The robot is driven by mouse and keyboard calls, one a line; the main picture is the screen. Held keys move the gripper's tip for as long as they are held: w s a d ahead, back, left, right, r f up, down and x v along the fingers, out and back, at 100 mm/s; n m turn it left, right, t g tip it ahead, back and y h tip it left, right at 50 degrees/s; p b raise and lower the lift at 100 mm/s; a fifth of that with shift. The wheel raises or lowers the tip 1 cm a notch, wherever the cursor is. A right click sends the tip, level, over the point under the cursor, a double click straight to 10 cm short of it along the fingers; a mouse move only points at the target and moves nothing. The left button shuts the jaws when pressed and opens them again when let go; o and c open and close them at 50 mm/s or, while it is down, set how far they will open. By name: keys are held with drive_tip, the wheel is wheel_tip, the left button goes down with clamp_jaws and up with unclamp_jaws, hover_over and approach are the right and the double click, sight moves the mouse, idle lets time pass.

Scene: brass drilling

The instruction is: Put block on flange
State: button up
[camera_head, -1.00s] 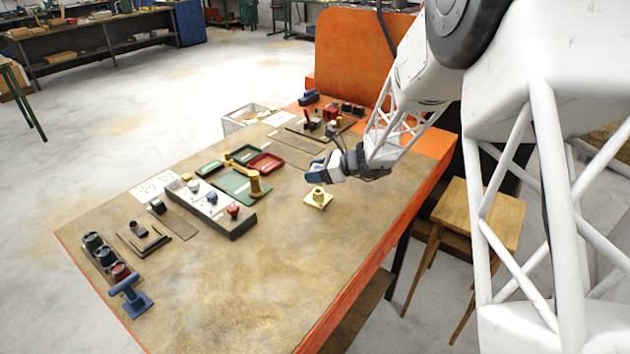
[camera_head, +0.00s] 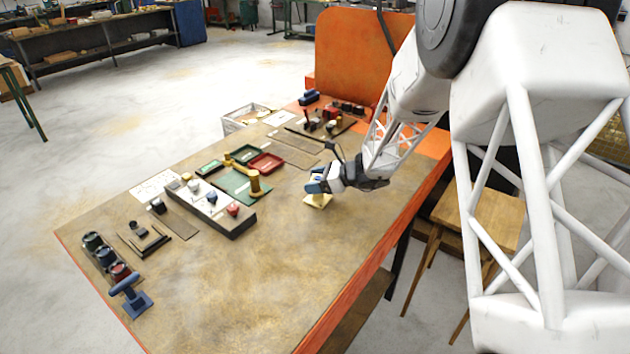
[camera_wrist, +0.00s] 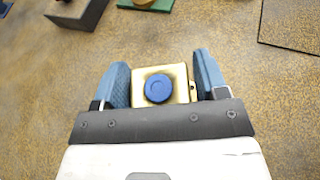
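The brass flange (camera_head: 318,203) lies on the bench below my gripper (camera_head: 314,186), which partly covers it in the head view. In the wrist view the square flange plate (camera_wrist: 187,77) shows between the two blue fingers of my gripper (camera_wrist: 161,66). A round blue face (camera_wrist: 159,89) sits at the middle of the plate; I cannot tell whether it is part of the flange or a separate piece. The fingers are apart, one on each side of the plate, with a narrow gap to it. I cannot tell which object is the block.
A grey box with coloured knobs (camera_head: 228,224) stands left of the flange. Near it are a green mat (camera_head: 232,183) and a red tray (camera_head: 266,163). A blue T-shaped stand (camera_head: 130,297) is at the front left. The bench is clear in front of the flange.

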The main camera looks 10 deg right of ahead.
drive_tip(key=shift+o, duration=0.8)
drive_tip(key=shift+r, duration=0.2)
drive_tip(key=v, duration=1.2)
drive_tip(key=shift+w, duration=0.1)
